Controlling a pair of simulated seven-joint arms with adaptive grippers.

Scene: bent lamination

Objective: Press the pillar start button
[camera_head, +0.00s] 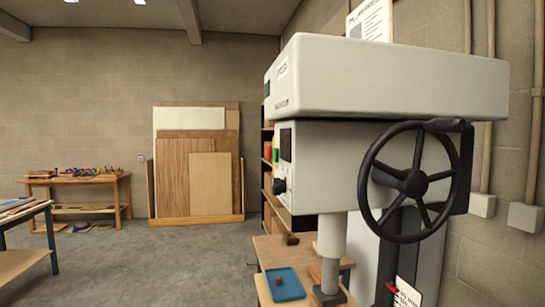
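A large pale grey pillar drill (390,80) stands at the right of the head view, close to me. Its narrow left face carries a dark panel (286,145) and a black knob (279,186), seen at a steep angle. I cannot tell which of these, if any, is the start button. A black spoked handwheel (411,182) is on the side facing me. Neither of my grippers is in view.
Boards (190,170) lean on the back wall. A workbench (80,182) stands at the left. The middle floor is clear.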

